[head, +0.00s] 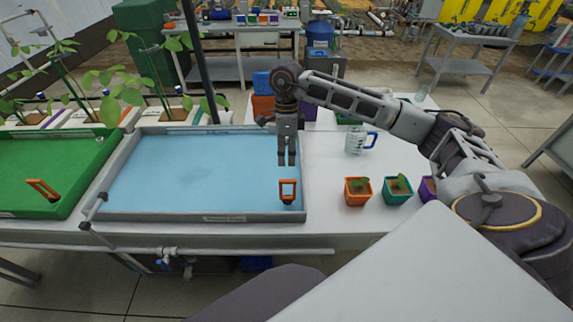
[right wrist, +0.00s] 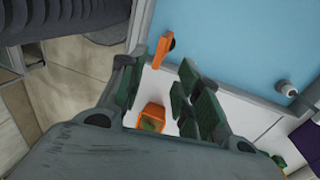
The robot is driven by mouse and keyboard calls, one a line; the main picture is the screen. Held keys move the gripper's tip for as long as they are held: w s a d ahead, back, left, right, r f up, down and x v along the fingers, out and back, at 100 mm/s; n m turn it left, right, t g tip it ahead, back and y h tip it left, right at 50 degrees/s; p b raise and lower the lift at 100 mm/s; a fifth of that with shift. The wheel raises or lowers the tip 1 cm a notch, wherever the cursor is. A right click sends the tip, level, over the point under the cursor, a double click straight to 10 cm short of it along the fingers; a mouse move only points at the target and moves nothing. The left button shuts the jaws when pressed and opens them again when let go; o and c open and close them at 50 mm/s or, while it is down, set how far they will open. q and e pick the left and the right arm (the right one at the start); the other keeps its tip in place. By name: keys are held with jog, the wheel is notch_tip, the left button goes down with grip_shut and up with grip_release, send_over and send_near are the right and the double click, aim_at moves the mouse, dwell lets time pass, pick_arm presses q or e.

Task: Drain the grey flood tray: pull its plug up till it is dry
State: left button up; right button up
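The grey flood tray (head: 118,160) stands on the white bench in the head view, with light blue water (head: 200,170) across its floor. Its plug has an upright orange loop handle (head: 288,190) in the front right corner. The handle also shows in the right wrist view (right wrist: 161,52), just past the fingertips. My right gripper (head: 287,163) points down over the tray, above and slightly behind the handle in the picture. Its fingers (right wrist: 155,72) are apart with nothing between them, not touching the handle. The plug's lower part is hard to make out. My left gripper is out of view.
A green tray (head: 70,190) with its own orange handle (head: 42,189) is at left. Right of the grey tray stand an orange pot (head: 357,191), a teal pot (head: 397,190) and a clear jug (head: 355,142). A grey fitting (right wrist: 286,87) sits at the tray's edge.

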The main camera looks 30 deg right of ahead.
jog(key=shift+w+d+r, duration=0.1)
jog(key=shift+w+r, duration=0.1)
jog(key=shift+r, duration=0.85)
jog(key=shift+w+d+r, duration=0.1)
jog(key=shift+w+r, duration=0.05)
jog(key=shift+r, duration=0.85)
